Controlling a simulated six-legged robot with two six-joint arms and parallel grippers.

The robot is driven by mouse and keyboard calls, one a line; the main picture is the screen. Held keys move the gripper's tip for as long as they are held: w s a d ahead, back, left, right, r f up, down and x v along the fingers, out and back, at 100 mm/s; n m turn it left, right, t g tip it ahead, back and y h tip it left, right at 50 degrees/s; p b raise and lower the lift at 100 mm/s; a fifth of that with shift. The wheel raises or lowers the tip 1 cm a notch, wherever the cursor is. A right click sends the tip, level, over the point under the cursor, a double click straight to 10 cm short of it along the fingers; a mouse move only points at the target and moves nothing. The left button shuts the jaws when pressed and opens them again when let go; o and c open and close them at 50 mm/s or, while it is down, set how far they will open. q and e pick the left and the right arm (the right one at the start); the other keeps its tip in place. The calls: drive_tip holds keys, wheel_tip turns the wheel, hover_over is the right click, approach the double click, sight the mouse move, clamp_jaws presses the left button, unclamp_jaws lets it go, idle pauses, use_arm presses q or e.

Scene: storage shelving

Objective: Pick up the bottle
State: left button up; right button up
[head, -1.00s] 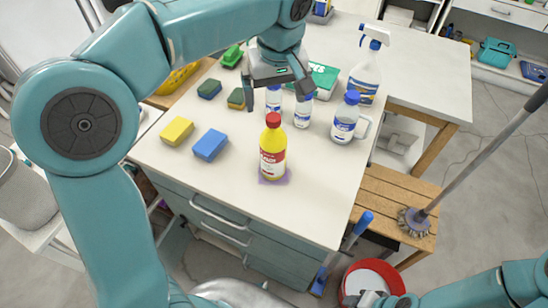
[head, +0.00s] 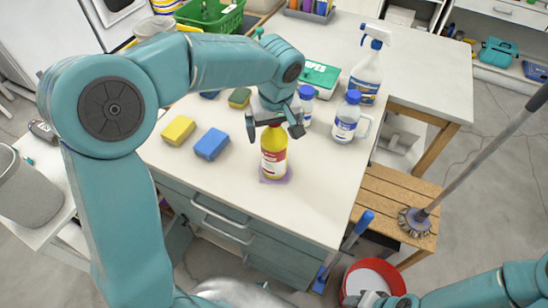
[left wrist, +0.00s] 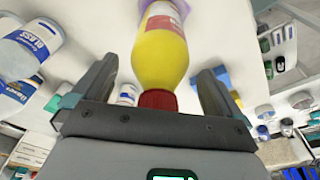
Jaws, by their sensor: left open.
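A yellow bottle (head: 273,158) with a red and white label stands upright on a purple patch (head: 275,179) near the front of the white worktop. My left gripper (head: 275,128) is open right above it, and its fingers hide the red cap in the head view. In the left wrist view the yellow bottle (left wrist: 161,52) has its red cap (left wrist: 158,99) pointing in between the two spread fingers of my left gripper (left wrist: 156,75). My right gripper (head: 378,299) shows only in part at the bottom edge, and its jaws cannot be made out.
Yellow (head: 178,130) and blue (head: 211,144) sponges lie left of the bottle. White bottles with blue caps (head: 347,118), a spray bottle (head: 366,72) and a green box (head: 319,78) stand behind and right. A red bucket (head: 373,279) is on the floor.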

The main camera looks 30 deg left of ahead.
use_arm(q)
clamp_jaws()
drive_tip(key=shift+w, duration=0.1)
drive_tip(key=shift+r, duration=0.2)
drive_tip(key=shift+r, duration=0.25)
wheel_tip(320, 180, up, 19)
drive_tip(key=p, duration=0.2)
drive_tip(key=shift+r, duration=0.1)
